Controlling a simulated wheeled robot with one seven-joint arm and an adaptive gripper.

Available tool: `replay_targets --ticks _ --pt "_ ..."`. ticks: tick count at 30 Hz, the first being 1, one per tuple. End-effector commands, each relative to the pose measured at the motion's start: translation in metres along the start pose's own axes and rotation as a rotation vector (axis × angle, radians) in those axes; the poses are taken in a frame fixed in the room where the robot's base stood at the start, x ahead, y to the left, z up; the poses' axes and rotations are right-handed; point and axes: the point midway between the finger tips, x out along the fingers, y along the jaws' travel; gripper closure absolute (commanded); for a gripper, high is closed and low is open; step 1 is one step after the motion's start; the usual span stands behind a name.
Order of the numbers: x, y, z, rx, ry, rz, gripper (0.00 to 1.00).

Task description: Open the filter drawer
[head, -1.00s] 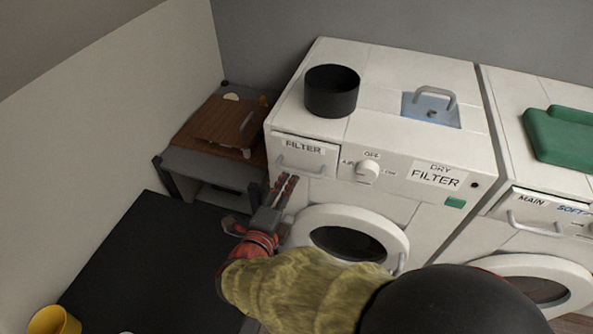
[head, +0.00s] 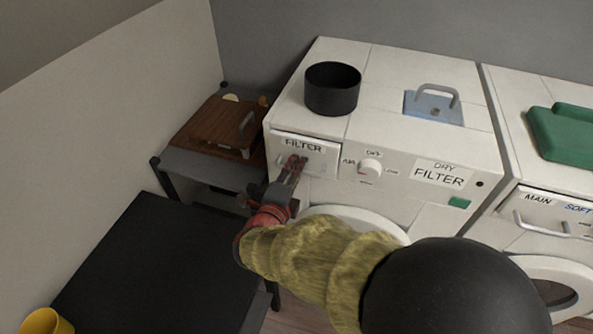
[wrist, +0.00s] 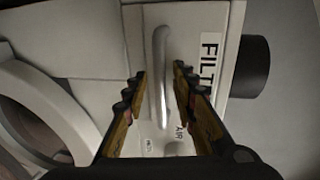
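The filter drawer (head: 287,146) is a white front labelled FILTER at the upper left of the left machine. It looks shut, flush with the panel. My gripper (head: 297,160) is in front of it, covering much of its handle in the head view. In the wrist view the grey bar handle (wrist: 160,70) lies between the two open fingers of my gripper (wrist: 160,85), with a gap visible on each side. Whether the fingertips reach past the bar is hard to tell. The FILTER label (wrist: 209,60) shows beside the right finger.
A dial (head: 370,167) sits right of the drawer. A black pot (head: 332,90) and a blue lid with a handle (head: 432,108) are on top of the machine. A low table with a wooden board (head: 205,130) stands left. A second machine (head: 535,185) adjoins on the right.

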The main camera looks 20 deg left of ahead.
Motion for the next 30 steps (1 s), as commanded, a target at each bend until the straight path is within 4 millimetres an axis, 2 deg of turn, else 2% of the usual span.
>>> replay_targets --ticks 15,30 --pt "-0.0003 0.0001 -0.0001 0.000 0.000 0.000 1.00" --pt "-0.0003 0.0006 -0.0002 0.000 0.000 0.001 1.00"
